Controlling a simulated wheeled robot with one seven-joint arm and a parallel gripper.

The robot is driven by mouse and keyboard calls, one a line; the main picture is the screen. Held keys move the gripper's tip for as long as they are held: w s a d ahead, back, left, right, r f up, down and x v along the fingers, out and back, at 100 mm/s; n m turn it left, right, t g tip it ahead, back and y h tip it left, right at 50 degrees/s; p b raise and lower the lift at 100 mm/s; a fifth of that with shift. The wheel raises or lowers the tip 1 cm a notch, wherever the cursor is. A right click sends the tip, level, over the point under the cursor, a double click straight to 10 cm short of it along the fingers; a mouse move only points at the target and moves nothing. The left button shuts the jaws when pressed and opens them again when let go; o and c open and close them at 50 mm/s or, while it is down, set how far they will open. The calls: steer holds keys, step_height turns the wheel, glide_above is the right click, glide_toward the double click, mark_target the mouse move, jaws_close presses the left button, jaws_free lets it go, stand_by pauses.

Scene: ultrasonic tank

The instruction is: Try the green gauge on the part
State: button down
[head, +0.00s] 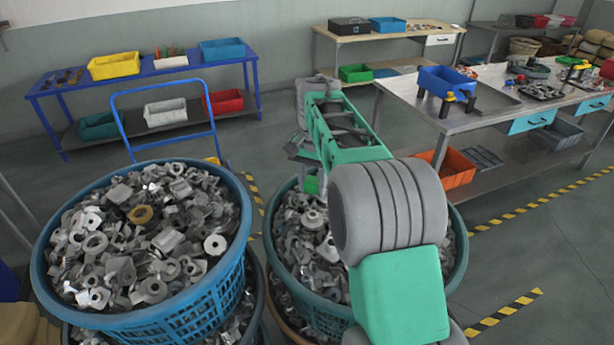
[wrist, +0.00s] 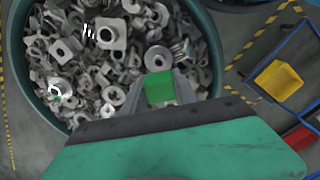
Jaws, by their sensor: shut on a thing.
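My gripper (head: 309,172) hangs over the right-hand basket of metal parts in the head view. In the wrist view, my gripper (wrist: 160,95) is shut on a bright green block, the green gauge (wrist: 159,87). A bit of the green gauge (head: 311,186) shows under the gripper in the head view. Many loose grey metal parts (wrist: 85,65) lie below it, several with holes. I cannot tell which one is the part, or whether the gauge touches any of them.
The right-hand basket (head: 459,250) stands beside a fuller blue basket (head: 190,315). A blue trolley handle (head: 160,88) rises behind. A steel bench (head: 420,105) with a blue bin (head: 446,82) stands at right, and a blue shelf table (head: 75,90) at back left. Striped floor tape (head: 505,312) crosses open floor.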

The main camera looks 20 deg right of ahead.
mark_target(313, 218)
steer(key=shift+s+f+b, duration=0.1)
steer(key=shift+f+b, duration=2.3)
steer(key=shift+f, duration=0.75)
steer(key=shift+s, duration=0.1)
steer(key=shift+s+f, duration=0.1)
steer(key=shift+f, duration=0.45)
steer(key=shift+r+p, duration=1.1)
steer(key=shift+r, duration=0.6)
steer(key=shift+f, duration=0.1)
steer(key=shift+f+b, duration=0.75)
steer(key=shift+f, duration=0.3)
steer(key=shift+f, duration=0.45)
steer(key=shift+r+p, duration=0.95)
steer(key=shift+r, duration=0.65)
